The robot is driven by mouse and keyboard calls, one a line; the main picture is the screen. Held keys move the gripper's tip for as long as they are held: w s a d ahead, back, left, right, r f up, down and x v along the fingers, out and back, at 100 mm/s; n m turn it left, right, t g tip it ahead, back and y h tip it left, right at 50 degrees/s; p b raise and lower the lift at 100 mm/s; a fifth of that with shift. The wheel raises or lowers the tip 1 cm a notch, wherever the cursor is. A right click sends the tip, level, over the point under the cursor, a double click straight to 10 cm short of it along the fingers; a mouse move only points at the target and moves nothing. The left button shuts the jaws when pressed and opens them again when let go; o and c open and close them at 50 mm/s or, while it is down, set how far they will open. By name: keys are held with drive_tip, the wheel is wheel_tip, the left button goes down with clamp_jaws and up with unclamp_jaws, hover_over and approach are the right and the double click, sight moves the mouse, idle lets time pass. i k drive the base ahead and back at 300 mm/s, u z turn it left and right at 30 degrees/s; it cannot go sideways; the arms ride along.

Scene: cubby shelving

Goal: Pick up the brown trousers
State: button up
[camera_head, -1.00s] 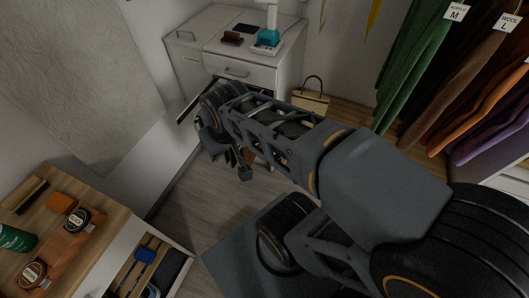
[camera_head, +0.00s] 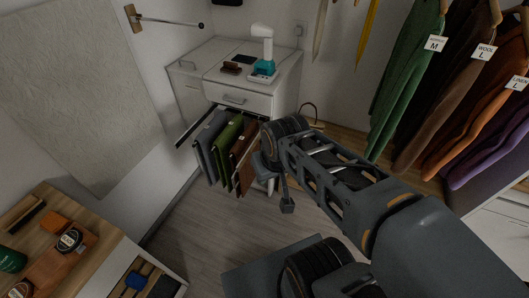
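The brown trousers (camera_head: 243,148) hang folded over a pull-out rack below the white cabinet's drawer. They are the rightmost of several trousers there, beside a green pair (camera_head: 226,142) and a grey pair (camera_head: 207,146). My arm's wrist covers part of their right side. My gripper (camera_head: 287,203) points down, just right of and in front of the trousers, and seems apart from them. Only a dark part of it shows below the wrist. Its fingers are mostly hidden, so I cannot tell whether it is open or shut.
The white cabinet (camera_head: 240,98) carries a teal and white device (camera_head: 264,65) on top. Garments with size tags hang at right, including a green one (camera_head: 405,85). A wooden-topped unit (camera_head: 85,235) stands at lower left. Floor (camera_head: 195,225) is clear between.

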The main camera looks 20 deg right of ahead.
sight(246, 176)
drive_tip(key=z, duration=0.3)
drive_tip(key=i, duration=1.1)
drive_tip(key=u, duration=0.3)
